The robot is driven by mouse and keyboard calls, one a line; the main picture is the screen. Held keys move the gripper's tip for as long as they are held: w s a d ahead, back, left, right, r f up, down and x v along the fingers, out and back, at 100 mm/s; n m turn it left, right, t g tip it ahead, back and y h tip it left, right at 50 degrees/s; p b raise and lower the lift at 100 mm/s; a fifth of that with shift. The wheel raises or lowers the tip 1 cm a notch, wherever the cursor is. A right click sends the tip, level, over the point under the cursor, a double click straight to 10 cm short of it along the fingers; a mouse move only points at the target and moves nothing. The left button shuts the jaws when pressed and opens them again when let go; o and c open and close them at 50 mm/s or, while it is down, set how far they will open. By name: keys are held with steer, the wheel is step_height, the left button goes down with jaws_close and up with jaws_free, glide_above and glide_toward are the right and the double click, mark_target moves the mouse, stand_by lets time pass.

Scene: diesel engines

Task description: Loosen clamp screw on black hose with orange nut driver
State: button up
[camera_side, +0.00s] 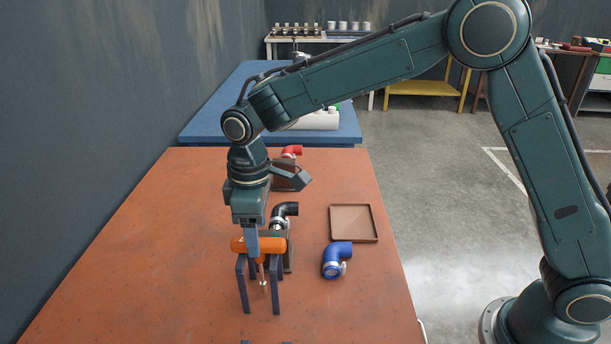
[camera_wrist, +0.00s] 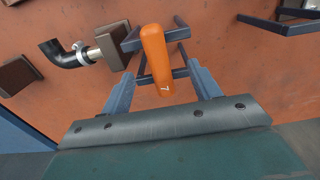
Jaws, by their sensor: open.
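My gripper (camera_side: 252,254) is over the stand, one finger in front of the driver's handle. In the wrist view, the orange handle (camera_wrist: 155,58) lies between the two fingers of my gripper (camera_wrist: 160,75), with a gap visible on each side. The black hose (camera_side: 287,209) is an elbow on a brown block behind the stand. The black hose also shows in the wrist view (camera_wrist: 60,57), with a silver clamp (camera_wrist: 84,54); its screw is too small to make out.
A blue hose elbow (camera_side: 336,258) with a clamp is right of the stand. A shallow brown tray (camera_side: 375,239) lies behind it. A red hose elbow (camera_side: 292,151) is at the table's far end. Another dark frame (camera_wrist: 270,24) shows at upper right. The table's left side is clear.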

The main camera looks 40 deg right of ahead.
steer(key=shift+f, duration=1.2)
jaws_close()
steer(key=shift+r, duration=0.1)
stand_by(1.2)
step_height(320, 180, up, 16)
stand_by(1.8)
